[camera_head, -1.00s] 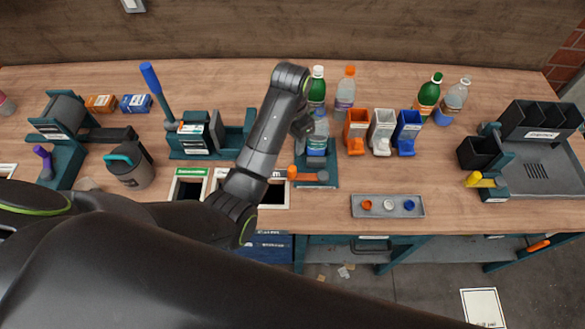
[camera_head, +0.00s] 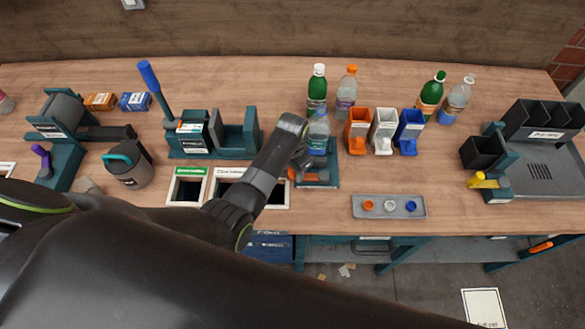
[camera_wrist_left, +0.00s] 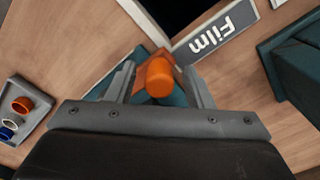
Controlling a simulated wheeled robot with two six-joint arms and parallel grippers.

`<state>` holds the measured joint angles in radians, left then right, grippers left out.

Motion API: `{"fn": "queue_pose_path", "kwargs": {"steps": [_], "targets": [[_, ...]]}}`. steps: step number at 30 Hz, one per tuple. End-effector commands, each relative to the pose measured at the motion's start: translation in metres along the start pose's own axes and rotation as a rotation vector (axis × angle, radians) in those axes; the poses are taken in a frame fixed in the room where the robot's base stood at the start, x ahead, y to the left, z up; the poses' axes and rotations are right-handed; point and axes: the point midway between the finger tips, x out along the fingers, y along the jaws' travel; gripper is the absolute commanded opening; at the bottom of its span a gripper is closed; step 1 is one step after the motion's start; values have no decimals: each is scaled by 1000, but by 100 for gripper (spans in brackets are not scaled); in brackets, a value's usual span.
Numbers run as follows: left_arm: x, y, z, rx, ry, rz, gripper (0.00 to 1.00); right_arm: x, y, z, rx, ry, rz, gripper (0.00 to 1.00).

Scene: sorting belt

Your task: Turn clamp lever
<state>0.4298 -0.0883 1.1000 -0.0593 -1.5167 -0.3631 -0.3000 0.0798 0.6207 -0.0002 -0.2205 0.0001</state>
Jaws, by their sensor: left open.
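The clamp lever has an orange knob (camera_wrist_left: 159,78), and orange parts of the clamp lever (camera_head: 320,177) show beside my gripper in the head view. It belongs to a teal clamp station (camera_head: 331,158) that holds a clear bottle (camera_head: 318,133) upright. My left gripper (camera_head: 301,168) is low at the station's left side. In the left wrist view, the open jaws (camera_wrist_left: 161,84) have the orange knob between the two fingers, with gaps showing. Part of the lever is hidden behind my wrist in the head view. My right gripper is not in view.
Orange, white and blue holders (camera_head: 383,131) stand right of the clamp. A grey tray (camera_head: 389,207) with three caps lies in front of them. Green and orange-capped bottles (camera_head: 346,92) stand behind. Bin openings (camera_head: 187,187) are left, one labelled Film (camera_wrist_left: 215,30).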

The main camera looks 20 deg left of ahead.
Motion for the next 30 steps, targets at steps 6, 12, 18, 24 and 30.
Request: {"fn": "queue_pose_path", "kwargs": {"steps": [6,12,18,24,30], "targets": [[4,0,0,0,1,0,47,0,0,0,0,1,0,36],[4,0,0,0,1,0,42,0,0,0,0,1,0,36],[4,0,0,0,1,0,16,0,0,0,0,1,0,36],[3,0,0,0,0,0,0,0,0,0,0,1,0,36],[4,-1,-2,-4,0,-1,0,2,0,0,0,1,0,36]]}}
